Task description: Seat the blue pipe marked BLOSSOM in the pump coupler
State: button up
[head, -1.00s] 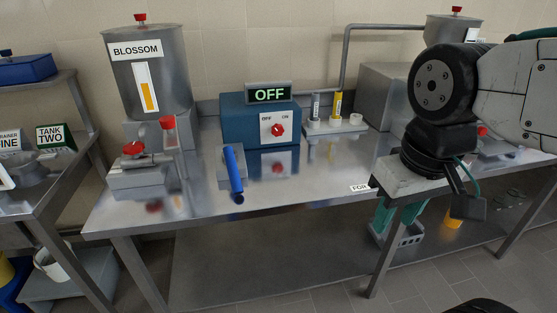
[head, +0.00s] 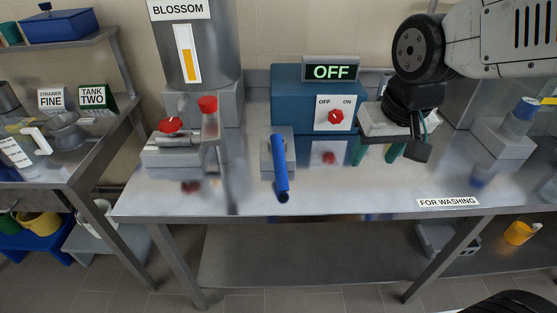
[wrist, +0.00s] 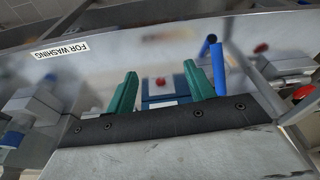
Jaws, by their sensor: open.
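A blue pipe (head: 281,178) lies with its far end on a grey block (head: 270,148) and its open end toward the table's front edge. It also shows in the wrist view (wrist: 219,72). No lettering on it is readable. The tank marked BLOSSOM (head: 215,70) stands behind left. A blue pump box (head: 290,95) with a lit OFF sign and a red knob stands behind the pipe. I cannot tell for sure which part is the coupler. My gripper (head: 377,154) is open and empty over the table, right of the pipe; its green fingers show in the wrist view (wrist: 160,78).
A valve with a red handle (head: 172,140) and an upright red-capped post (head: 209,120) stand left of the pipe. A FOR WASHING label (head: 448,202) marks the front edge. A grey block with a blue-capped piece (head: 520,115) is at right. The table's front middle is clear.

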jog(key=w+a+f+t, duration=0.1)
jog(key=w+a+f, duration=0.5)
jog(key=w+a, duration=0.35)
jog(key=n+y, duration=0.1)
send_over(282, 165)
jog(key=s+d, duration=0.1)
jog(key=s, duration=0.2)
jog(key=f, duration=0.3)
jog(key=shift+w+d+f, duration=0.15)
jog(key=shift+w+f, duration=0.05)
jog(key=x, duration=0.2)
jog(key=shift+w+a+f, duration=0.2)
jog(key=shift+a, duration=0.1)
jog(key=shift+x, duration=2.7)
jog(key=shift+w+r, duration=0.1)
jog(key=shift+w, duration=0.1)
grip_shut()
jog(key=shift+t+y, duration=0.3)
